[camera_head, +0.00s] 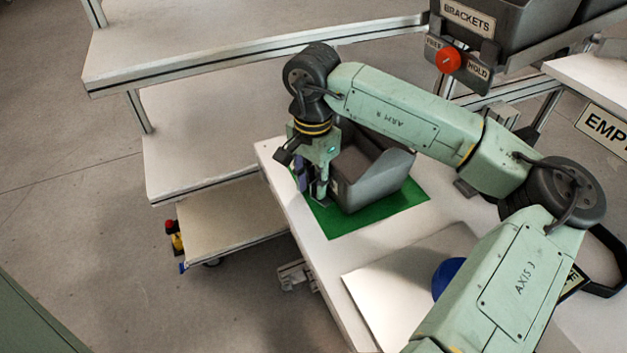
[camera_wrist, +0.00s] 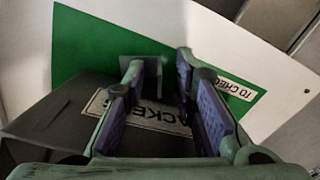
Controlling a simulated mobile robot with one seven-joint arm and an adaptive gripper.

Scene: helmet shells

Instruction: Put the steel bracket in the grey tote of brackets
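A grey piece that looks like the steel bracket (camera_wrist: 151,66) stands on the green mat (camera_wrist: 85,40) in the wrist view, at the tip of the left finger and partly hidden by it. My gripper (camera_wrist: 162,78) has its purple-padded fingers apart; I cannot tell whether the bracket touches one. In the head view my gripper (camera_head: 314,190) points down at the left side of a grey tote (camera_head: 372,188) on that mat. Another grey tote labelled BRACKETS (camera_head: 507,35) sits on the rack at top right.
A red knob (camera_head: 447,60) between FREE and HOLD signs is below the rack tote. A white board (camera_head: 385,290) and a blue round thing (camera_head: 446,272) lie on the near table. An EMPTY sign (camera_head: 606,128) is at right. Shelves (camera_head: 190,165) stand at left.

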